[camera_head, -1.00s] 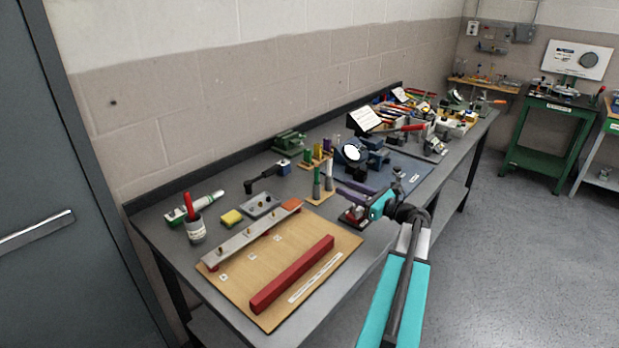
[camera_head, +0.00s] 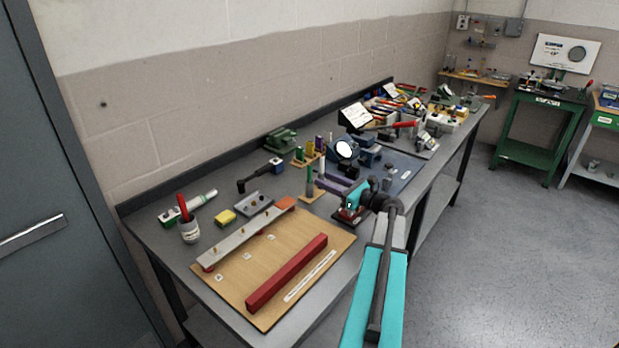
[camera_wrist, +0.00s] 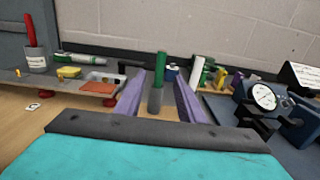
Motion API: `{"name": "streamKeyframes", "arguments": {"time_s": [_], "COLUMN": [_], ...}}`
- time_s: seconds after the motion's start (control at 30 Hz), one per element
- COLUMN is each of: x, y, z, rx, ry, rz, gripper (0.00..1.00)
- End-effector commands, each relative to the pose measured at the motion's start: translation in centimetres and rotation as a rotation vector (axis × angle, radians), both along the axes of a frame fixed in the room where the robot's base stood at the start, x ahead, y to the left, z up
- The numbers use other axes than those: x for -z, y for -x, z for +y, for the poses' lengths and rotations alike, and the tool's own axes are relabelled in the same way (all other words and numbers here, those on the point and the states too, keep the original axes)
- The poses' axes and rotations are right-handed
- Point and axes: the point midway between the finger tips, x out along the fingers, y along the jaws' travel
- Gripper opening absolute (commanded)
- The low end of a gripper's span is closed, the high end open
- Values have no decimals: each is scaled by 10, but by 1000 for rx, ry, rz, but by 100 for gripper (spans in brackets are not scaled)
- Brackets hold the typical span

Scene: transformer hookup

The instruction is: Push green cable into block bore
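A green cable piece (camera_head: 310,180) with a grey lower part stands upright on a small wooden base (camera_head: 312,196). In the wrist view the green cable (camera_wrist: 158,84) shows between my two purple fingers, with a gap on each side. My gripper (camera_head: 325,180) is open, its fingers pointing at the cable from the right; it also shows in the wrist view (camera_wrist: 158,92). I cannot tell whether the fingertips have reached around the cable. A small block with a red base (camera_head: 347,216) sits under my gripper, mostly hidden. I cannot make out the bore.
A wooden board (camera_head: 238,285) with a red bar (camera_head: 288,272) lies in front. A wooden rack (camera_head: 305,160) with several coloured cylinders stands behind the cable. A dial gauge (camera_wrist: 264,97) on a blue fixture is at the right. A grey tray (camera_head: 254,203) and yellow block (camera_head: 226,216) are left.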

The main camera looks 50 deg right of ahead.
Motion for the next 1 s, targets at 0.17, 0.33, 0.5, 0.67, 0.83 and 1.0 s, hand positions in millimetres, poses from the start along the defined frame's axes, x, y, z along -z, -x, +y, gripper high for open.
{"name": "streamKeyframes", "arguments": {"time_s": [0.17,0.33,0.5,0.67,0.83,1.0], "x": [-2,-1,0,0,-2,-3], "y": [-23,-30,-30,-31,-38,-53], "z": [1,3,3,3,3,4], "rx": [-1,0,0,0,-1,-2], "ry": [0,0,0,0,-1,0], "rz": [-1,-1,-1,-1,0,1], "gripper": [35,35,35,35,35,35]}}
